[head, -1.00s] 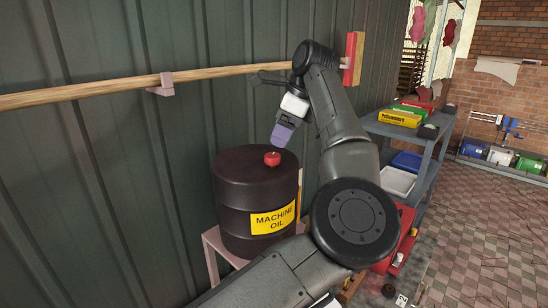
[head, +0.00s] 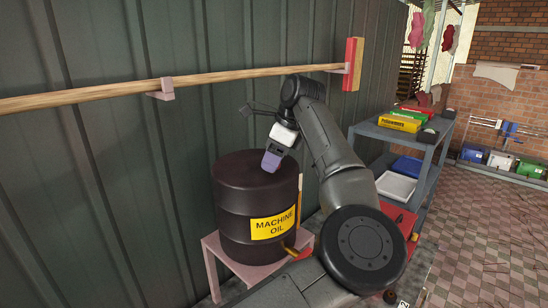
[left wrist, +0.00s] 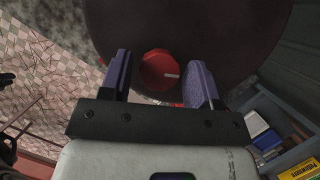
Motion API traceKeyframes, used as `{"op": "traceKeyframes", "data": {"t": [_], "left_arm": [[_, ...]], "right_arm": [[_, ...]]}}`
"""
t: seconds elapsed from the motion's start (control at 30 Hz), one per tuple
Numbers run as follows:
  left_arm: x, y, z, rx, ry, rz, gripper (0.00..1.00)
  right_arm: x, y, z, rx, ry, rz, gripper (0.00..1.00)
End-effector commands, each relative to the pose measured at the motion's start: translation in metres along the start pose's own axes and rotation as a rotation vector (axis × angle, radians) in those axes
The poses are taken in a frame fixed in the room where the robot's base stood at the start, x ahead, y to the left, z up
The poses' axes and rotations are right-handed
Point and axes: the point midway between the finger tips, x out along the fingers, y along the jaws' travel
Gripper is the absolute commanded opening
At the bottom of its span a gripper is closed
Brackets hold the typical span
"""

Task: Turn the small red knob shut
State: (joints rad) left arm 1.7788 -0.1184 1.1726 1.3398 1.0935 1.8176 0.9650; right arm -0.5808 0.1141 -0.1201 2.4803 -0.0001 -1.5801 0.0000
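In the left wrist view one finger is on each side of the knob, with a gap visible on both sides. I cannot tell how far the fingertips are above the drum top. My right gripper is not in view.
The drum stands on a pinkish stand (head: 211,262). A broom with a wooden handle (head: 230,72) hangs on the corrugated wall behind. A grey shelf (head: 436,158) with boxes and trays stands to the right. Tiled floor lies open farther right.

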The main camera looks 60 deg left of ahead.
Motion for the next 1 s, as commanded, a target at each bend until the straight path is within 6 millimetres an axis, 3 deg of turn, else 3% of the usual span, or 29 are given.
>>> {"op": "traceKeyframes", "data": {"t": [0.4,0.67,1.0], "left_arm": [[0.0,0.0,0.0,0.0,0.0,0.0,0.18],[0.001,0.0,-0.001,0.036,0.001,-0.014,0.18],[0.002,0.001,-0.002,0.263,0.001,-0.11,0.18]], "right_arm": [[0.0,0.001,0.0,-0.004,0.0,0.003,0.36],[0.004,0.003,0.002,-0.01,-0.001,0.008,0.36],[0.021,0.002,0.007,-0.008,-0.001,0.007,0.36]]}}
